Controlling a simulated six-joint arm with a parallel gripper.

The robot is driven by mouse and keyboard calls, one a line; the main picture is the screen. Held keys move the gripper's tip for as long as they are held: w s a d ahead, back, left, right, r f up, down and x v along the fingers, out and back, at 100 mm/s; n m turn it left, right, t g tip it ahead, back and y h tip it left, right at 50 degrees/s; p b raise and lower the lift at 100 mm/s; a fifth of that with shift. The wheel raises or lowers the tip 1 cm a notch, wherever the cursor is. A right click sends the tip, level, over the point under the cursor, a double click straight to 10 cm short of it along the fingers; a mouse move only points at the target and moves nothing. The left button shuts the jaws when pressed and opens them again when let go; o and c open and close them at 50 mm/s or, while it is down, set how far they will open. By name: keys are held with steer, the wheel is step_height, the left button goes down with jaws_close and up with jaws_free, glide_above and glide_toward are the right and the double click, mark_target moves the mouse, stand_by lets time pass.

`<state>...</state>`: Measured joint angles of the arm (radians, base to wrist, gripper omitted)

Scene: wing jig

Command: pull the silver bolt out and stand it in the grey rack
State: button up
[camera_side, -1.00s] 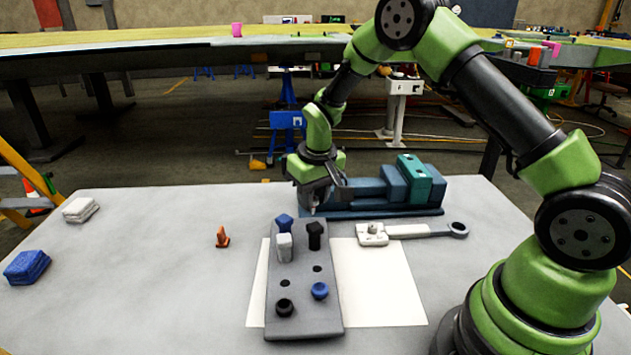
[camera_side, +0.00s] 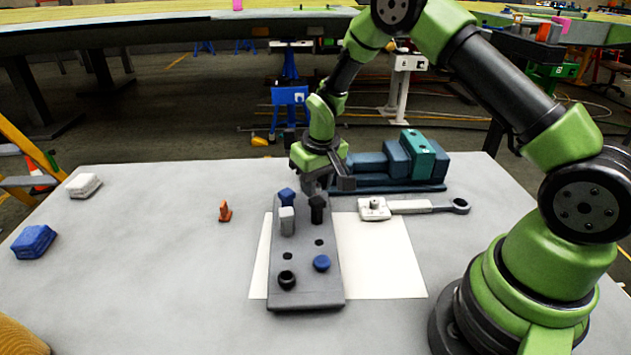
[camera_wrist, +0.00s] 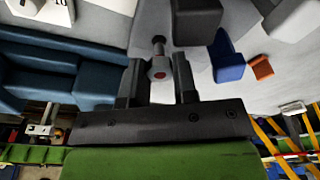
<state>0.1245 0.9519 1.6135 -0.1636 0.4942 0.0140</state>
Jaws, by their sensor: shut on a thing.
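My gripper (camera_wrist: 158,78) is shut on the silver bolt (camera_wrist: 159,68), which shows between the fingers in the wrist view with a small red spot on its near end. In the side view my gripper (camera_side: 322,184) is just behind the far end of the grey rack (camera_side: 303,245), and the bolt in it cannot be made out. The rack is a long plate with small holes. A blue (camera_side: 287,197), a light grey (camera_side: 287,221) and a black (camera_side: 317,209) headed piece stand at its far end.
A teal vise-like block (camera_side: 418,155) lies behind right. A small orange piece (camera_side: 225,212) stands to the left. Blue (camera_side: 33,241) and white (camera_side: 84,185) blocks lie farther left, with clear table between.

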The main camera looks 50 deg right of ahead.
steer(key=shift+f, duration=0.1)
steer(key=shift+f, duration=1.1)
steer(key=o, duration=1)
steer(key=r, duration=0.3)
steer(key=s+r, duration=0.1)
steer(key=r, duration=0.5)
steer(key=shift+s+a+r, duration=0.2)
steer(key=shift+r, duration=0.2)
steer(key=shift+r, duration=0.1)
step_height(320, 180, up, 7)
steer(key=shift+f, duration=0.1)
